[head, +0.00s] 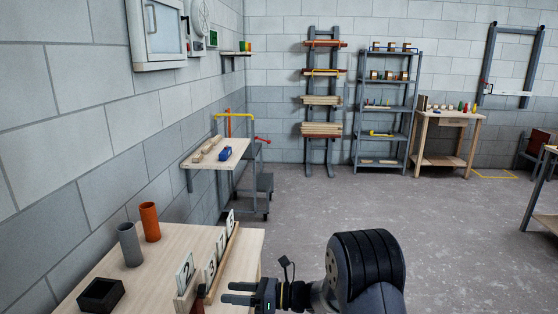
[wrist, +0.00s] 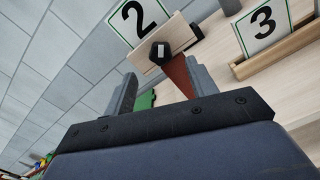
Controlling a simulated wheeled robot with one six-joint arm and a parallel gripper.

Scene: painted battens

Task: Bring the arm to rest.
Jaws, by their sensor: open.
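My gripper (head: 228,292) is at the bottom of the head view, over the right edge of the near bench, its fingers pointing left. Its jaws are open. In the wrist view the two fingers of my gripper (wrist: 162,92) stand apart. Between and beyond them show a dark knob-like piece with a pale square (wrist: 160,52) and a reddish-brown strip (wrist: 178,75). I cannot tell how far these are from the fingers. My arm (head: 365,265) is bent at the bottom centre of the head view.
The near bench (head: 140,268) holds a grey cup (head: 129,244), an orange cup (head: 150,222), a black box (head: 101,295) and number cards (head: 186,270) in wooden holders, close to my gripper. A wall shelf (head: 234,150) is beyond. Open floor (head: 420,225) lies right.

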